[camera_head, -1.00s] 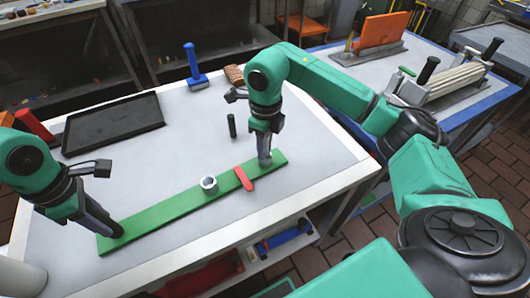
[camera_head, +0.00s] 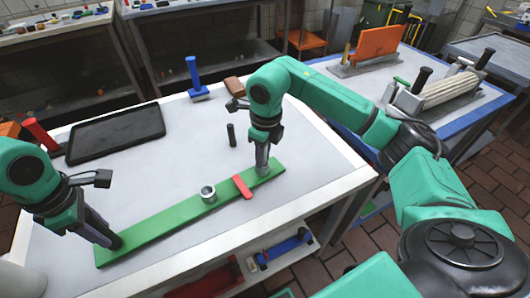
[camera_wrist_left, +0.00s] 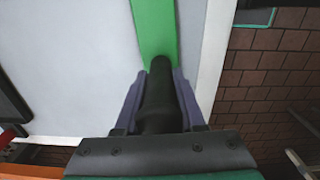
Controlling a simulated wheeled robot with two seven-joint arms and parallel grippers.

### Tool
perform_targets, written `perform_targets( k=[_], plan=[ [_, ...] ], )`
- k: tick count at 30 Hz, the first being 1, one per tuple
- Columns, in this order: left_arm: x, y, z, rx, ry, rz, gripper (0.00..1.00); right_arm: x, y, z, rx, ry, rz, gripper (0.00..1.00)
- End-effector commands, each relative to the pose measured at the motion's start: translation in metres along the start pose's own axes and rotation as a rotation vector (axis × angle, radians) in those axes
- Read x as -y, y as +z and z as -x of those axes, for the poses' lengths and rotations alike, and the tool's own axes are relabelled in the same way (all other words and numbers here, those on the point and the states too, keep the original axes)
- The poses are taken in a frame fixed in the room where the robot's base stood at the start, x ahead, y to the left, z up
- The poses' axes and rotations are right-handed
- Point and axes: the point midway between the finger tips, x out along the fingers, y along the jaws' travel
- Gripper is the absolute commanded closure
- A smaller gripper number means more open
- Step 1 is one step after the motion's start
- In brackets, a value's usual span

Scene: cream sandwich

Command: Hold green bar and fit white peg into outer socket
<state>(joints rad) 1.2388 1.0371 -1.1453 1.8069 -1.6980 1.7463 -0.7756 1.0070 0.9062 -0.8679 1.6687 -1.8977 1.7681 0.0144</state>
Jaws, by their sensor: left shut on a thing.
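The long green bar (camera_head: 165,222) lies flat along the front of the white table. A pale grey ring-shaped piece (camera_head: 208,194) stands on it, and a red piece (camera_head: 242,187) lies across it. My left gripper (camera_head: 114,241) is at the bar's left end. In the left wrist view, my left gripper (camera_wrist_left: 160,95) is shut on a black round grip (camera_wrist_left: 160,100) at the end of the green bar (camera_wrist_left: 155,30). My right gripper (camera_head: 262,171) points down at the bar's right end. Its fingertips and anything between them are unclear. I cannot make out a white peg or the outer socket.
A black tray (camera_head: 117,133) lies at the back left, near a red-handled tool (camera_head: 41,135). A blue-handled brush (camera_head: 195,79) and a brown block (camera_head: 235,86) are at the back. A dark cylinder (camera_head: 231,134) stands behind the bar. The table middle is mostly clear.

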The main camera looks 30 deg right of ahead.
Motion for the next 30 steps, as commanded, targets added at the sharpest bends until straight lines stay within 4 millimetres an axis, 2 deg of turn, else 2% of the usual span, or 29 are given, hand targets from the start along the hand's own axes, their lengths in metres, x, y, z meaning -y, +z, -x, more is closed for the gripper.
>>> perform_targets(
  k=[1, 2, 5, 12, 16, 21, 30],
  plan=[
    [-0.004, -0.002, 0.001, 0.000, 0.018, 0.004, 1.00, -0.007, -0.012, -0.029, -0.066, 0.005, 0.012, 0.44],
    [-0.004, -0.002, 0.001, 0.000, 0.018, 0.004, 1.00, -0.007, -0.012, -0.026, -0.065, 0.005, 0.013, 0.44],
    [-0.004, -0.002, 0.001, 0.000, 0.019, 0.005, 1.00, -0.006, -0.010, -0.004, -0.064, 0.004, 0.014, 0.44],
    [-0.003, -0.001, -0.001, 0.000, 0.012, 0.004, 1.00, -0.006, -0.005, 0.071, -0.062, 0.004, 0.014, 0.44],
    [-0.002, -0.001, -0.001, -0.001, 0.008, 0.002, 1.00, -0.005, -0.004, 0.095, -0.063, 0.001, 0.015, 0.44],
    [-0.001, -0.001, -0.001, -0.002, 0.006, 0.000, 1.00, -0.006, -0.004, 0.104, -0.064, 0.005, 0.014, 0.44],
    [-0.001, 0.000, -0.001, -0.002, 0.004, -0.002, 1.00, -0.006, -0.004, 0.105, -0.063, 0.005, 0.014, 0.44]
  ],
)
